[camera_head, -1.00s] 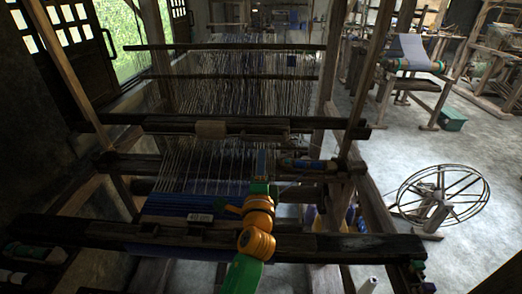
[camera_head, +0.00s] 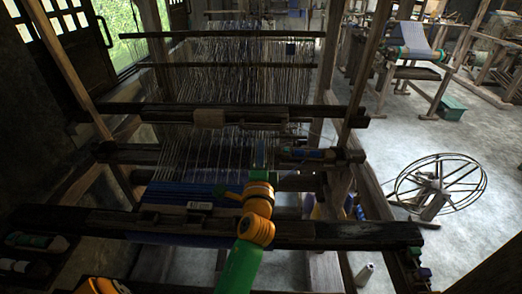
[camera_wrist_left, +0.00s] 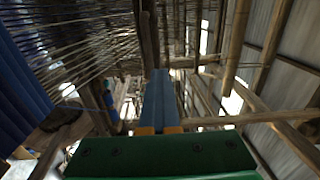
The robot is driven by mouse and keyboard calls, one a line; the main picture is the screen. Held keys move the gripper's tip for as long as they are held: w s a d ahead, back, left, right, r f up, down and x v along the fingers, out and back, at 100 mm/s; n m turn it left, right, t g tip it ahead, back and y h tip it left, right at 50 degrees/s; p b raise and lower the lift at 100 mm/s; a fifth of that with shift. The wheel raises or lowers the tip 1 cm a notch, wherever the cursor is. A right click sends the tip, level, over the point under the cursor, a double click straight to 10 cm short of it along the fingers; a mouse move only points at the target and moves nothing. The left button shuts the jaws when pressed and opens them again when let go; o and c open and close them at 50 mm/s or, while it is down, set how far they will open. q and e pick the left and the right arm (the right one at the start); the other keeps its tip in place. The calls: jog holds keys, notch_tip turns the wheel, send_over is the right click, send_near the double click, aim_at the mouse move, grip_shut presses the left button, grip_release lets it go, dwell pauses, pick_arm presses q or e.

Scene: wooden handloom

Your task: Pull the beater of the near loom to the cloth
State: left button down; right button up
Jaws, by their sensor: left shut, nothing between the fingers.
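The near loom fills the middle of the head view. The bar that looks like its beater (camera_head: 165,114) is a dark crossbar with a light wooden block at its middle, among the pale warp threads. Blue cloth (camera_head: 165,193) lies nearer, by the dark front beam (camera_head: 90,221), with a gap of warp threads between. My left gripper (camera_head: 260,153) has its blue fingers shut and empty, pointing away over the warp on the near side of that bar. Its fingers (camera_wrist_left: 159,98) also show closed together in the left wrist view. Whether they touch the bar cannot be told. My right gripper is out of view.
A dark lower crossbar (camera_head: 125,154) runs between the beater and the cloth. A wooden post (camera_head: 365,85) stands at the right. A spoked wheel (camera_head: 438,187) and a teal box (camera_head: 453,108) stand on the open grey floor at the right.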

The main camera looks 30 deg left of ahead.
pick_arm(q)
jog(key=shift+w+a+f, duration=0.1)
jog(key=shift+w, duration=0.05)
dwell(0.5)
jog(key=c, duration=1.1)
grip_release()
